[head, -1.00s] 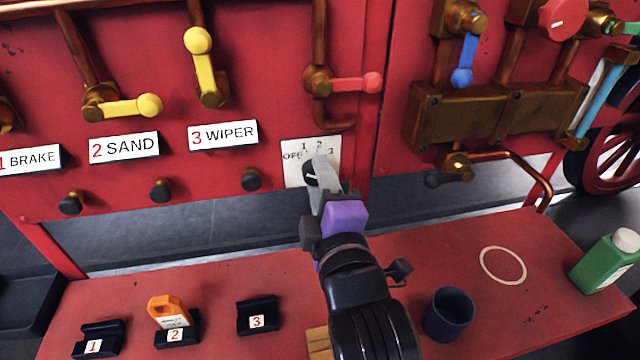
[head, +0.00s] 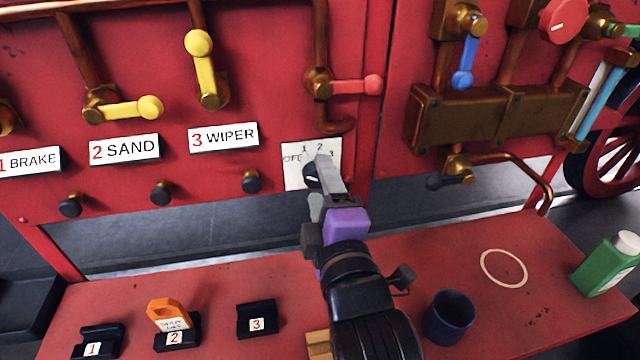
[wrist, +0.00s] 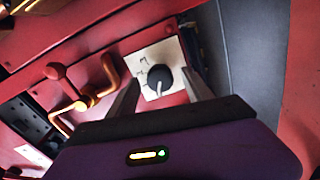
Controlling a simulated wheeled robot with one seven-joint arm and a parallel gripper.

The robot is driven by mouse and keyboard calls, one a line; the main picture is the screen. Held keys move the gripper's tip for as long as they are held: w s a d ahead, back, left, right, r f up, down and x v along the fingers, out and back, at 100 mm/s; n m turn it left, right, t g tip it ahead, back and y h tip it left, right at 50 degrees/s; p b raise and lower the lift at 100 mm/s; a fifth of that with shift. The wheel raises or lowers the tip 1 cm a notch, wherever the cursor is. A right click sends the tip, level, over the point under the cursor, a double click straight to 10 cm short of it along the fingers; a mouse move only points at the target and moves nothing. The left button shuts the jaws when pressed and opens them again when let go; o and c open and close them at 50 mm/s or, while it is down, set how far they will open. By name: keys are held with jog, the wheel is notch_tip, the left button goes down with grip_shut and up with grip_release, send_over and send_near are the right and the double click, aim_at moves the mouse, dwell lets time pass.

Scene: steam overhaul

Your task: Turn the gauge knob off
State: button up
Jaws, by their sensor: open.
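The gauge knob (head: 311,178) is a round black knob with a pale pointer line on a white dial plate (head: 294,177) marked OFF, 1, 2 and 3. In the wrist view the knob (wrist: 159,79) sits on its plate (wrist: 146,58) between my two fingers, with visible gaps to each side. My gripper (head: 320,185) is open in front of the plate and partly covers the knob and plate in the head view. The wrist view shows both fingertips (wrist: 160,88) apart. Whether a finger touches the knob cannot be told. The pointer's exact mark is unclear.
A red-handled valve (head: 350,86) is above the plate. Yellow levers (head: 130,108) and small black knobs (head: 161,192) are to the left. The red bench below holds a dark blue cup (head: 449,316), a green bottle (head: 612,265) and an orange tag (head: 168,315) in a black holder.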

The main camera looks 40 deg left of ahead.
jog(key=b+v, duration=0.1)
jog(key=v, duration=0.6)
dwell(0.5)
